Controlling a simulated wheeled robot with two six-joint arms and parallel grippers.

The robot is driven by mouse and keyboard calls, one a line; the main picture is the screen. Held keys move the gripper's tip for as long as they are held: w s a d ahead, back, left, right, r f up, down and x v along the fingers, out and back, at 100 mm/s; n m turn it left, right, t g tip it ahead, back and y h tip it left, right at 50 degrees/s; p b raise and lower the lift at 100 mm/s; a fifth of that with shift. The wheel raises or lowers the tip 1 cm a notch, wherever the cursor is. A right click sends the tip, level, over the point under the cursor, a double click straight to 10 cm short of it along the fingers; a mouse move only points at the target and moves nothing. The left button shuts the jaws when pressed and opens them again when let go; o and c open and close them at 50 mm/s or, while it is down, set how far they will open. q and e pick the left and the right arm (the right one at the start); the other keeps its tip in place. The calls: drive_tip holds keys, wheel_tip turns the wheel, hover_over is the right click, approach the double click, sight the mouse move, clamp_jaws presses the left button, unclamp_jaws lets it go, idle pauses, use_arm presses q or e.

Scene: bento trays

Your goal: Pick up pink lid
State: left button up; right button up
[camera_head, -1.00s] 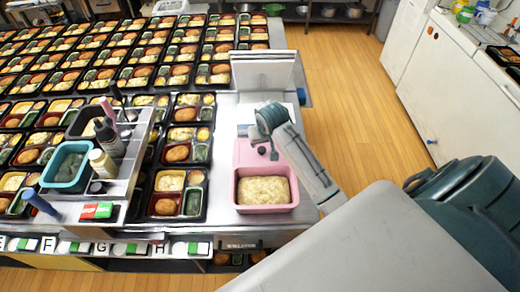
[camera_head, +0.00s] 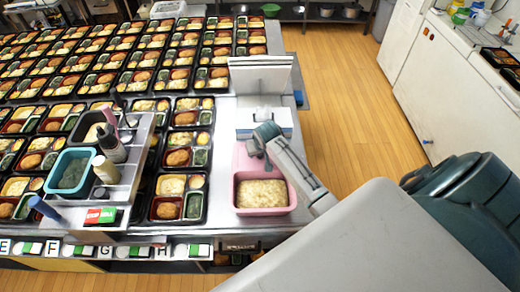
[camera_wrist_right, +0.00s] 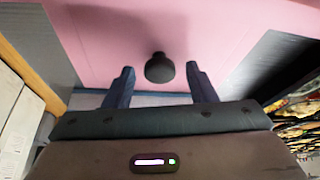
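The pink lid (camera_head: 242,160) lies flat on the counter just behind a pink container (camera_head: 262,210) filled with pale yellow food. In the right wrist view the lid (camera_wrist_right: 110,30) fills most of the picture, with its dark round knob (camera_wrist_right: 160,68) in the middle. My right gripper (camera_wrist_right: 158,72) is open, one finger on each side of the knob, with gaps between knob and fingers. In the head view my right gripper (camera_head: 260,155) is low over the lid and hides the knob. My left gripper is not in view.
A white upright panel (camera_head: 260,74) and a white-and-blue box (camera_head: 263,120) stand behind the lid. Black bento trays (camera_head: 182,198) crowd the left side. A grey caddy (camera_head: 122,190) holds bottles. The floor on the right is clear.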

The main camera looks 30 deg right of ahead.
drive_tip(key=c, duration=0.7)
drive_tip(key=shift+c, duration=0.8)
